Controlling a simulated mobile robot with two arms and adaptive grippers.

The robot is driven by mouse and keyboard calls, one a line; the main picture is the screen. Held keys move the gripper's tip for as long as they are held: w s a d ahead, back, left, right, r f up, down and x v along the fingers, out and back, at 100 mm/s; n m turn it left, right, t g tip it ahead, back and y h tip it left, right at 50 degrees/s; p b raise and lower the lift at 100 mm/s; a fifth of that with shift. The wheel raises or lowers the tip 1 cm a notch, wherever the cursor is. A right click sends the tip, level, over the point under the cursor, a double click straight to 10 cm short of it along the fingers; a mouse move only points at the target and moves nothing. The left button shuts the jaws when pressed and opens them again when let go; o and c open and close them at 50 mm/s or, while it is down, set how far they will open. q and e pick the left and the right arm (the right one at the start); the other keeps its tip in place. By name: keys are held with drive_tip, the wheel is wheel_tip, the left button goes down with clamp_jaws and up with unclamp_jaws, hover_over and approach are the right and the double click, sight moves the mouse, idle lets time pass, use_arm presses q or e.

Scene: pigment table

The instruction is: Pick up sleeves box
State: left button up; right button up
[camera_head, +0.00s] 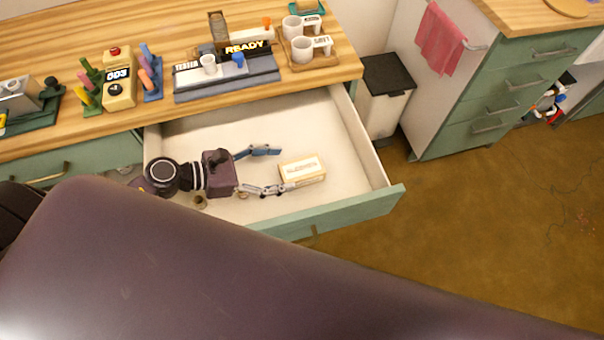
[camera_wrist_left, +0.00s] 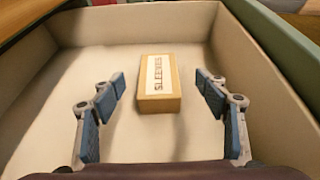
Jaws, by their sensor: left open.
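The sleeves box (camera_head: 303,170) is a small tan box with a white label, lying in the open drawer (camera_head: 345,130). It also shows in the left wrist view (camera_wrist_left: 159,84), where its label reads "SLEEVES". My left gripper (camera_head: 274,170) is open inside the drawer, just left of the box in the head view. In the left wrist view the box lies ahead of and between the spread fingers of my left gripper (camera_wrist_left: 160,90), with a gap on each side. My right gripper is not in view.
The drawer's green front (camera_head: 340,212) and its side walls enclose the box. The wooden counter (camera_head: 40,50) behind holds mugs (camera_head: 302,48), a pigment bottle (camera_head: 118,80) and a tester stand (camera_head: 225,80). A bin (camera_head: 385,95) stands right of the drawer.

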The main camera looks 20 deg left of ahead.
sight(304, 167)
use_arm(q)
drive_tip(key=shift+w+d+f, duration=0.1)
drive_tip(key=shift+w+d, duration=0.1)
drive_tip(key=p+x, duration=0.1)
drive_tip(key=x, duration=0.5)
drive_tip(key=shift+w+a+f+p, duration=0.1)
drive_tip(key=shift+a+f+p, duration=0.05)
drive_tip(key=shift+f+p, duration=0.2)
drive_tip(key=shift+w+d+f, duration=0.25)
drive_tip(key=shift+d+f, duration=0.05)
drive_tip(key=shift+d, duration=0.05)
drive_tip(key=c, duration=1.2)
drive_tip(key=shift+c, duration=0.6)
drive_tip(key=shift+r, duration=0.15)
